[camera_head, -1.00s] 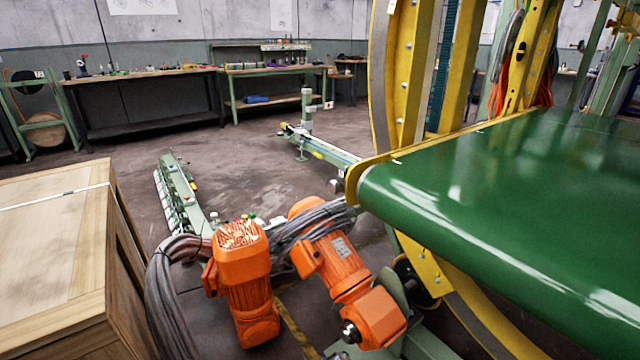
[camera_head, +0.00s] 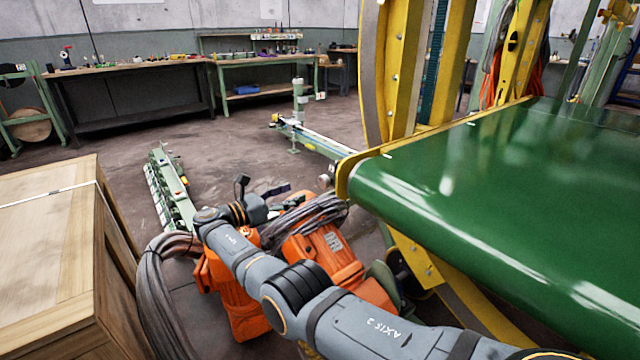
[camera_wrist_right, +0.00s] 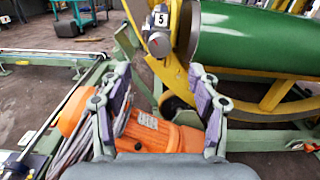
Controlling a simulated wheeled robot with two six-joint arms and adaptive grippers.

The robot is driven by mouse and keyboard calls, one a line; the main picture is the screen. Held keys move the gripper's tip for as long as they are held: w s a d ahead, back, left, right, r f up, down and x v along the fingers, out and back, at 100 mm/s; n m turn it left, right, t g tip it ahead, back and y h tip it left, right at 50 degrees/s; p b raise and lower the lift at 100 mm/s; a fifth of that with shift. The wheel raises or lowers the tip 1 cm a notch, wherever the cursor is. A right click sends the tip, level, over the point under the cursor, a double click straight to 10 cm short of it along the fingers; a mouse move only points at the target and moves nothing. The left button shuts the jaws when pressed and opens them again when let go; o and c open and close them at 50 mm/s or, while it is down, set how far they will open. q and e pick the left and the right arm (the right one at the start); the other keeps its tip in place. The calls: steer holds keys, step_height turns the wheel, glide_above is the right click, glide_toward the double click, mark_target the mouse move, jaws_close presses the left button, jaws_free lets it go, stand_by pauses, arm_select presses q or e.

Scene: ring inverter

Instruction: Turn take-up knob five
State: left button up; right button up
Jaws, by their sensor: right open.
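Take-up knob five (camera_wrist_right: 159,42) is a dark grey knob below a small label with a 5, at the top middle of the right wrist view. It sits on the yellow frame beside the green roller. My right gripper (camera_wrist_right: 160,76) is open and empty, its two purple-padded fingers spread below the knob in the picture and apart from it. In the head view my right gripper (camera_head: 284,195) is small and partly hidden among cables, near the belt's left corner. My left gripper is not in view.
The green belt (camera_head: 500,200) with its yellow frame (camera_head: 393,90) fills the right side. Orange motors (camera_head: 325,255) and grey cables (camera_head: 160,285) lie beneath my right arm. A wooden crate (camera_head: 45,250) stands at left. Open floor (camera_head: 240,150) lies beyond.

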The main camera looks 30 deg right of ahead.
mark_target(322, 183)
steer(key=d, duration=0.9)
steer(key=shift+w+d+f, duration=0.15)
steer(key=shift+w, duration=0.2)
steer(key=shift+w+d, duration=0.1)
steer(key=shift+d, duration=0.55)
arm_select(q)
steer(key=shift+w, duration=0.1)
arm_select(e)
steer(key=c, duration=1.2)
steer(key=shift+f+m+b, duration=0.1)
steer(key=shift+m+b, duration=0.2)
steer(key=shift+m, duration=1)
steer(key=shift+m+b, duration=0.45)
steer(key=shift+m, duration=0.25)
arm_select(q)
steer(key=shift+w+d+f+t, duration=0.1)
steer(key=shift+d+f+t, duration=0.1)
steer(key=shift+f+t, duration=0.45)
arm_select(e)
steer(key=shift+m, duration=0.6)
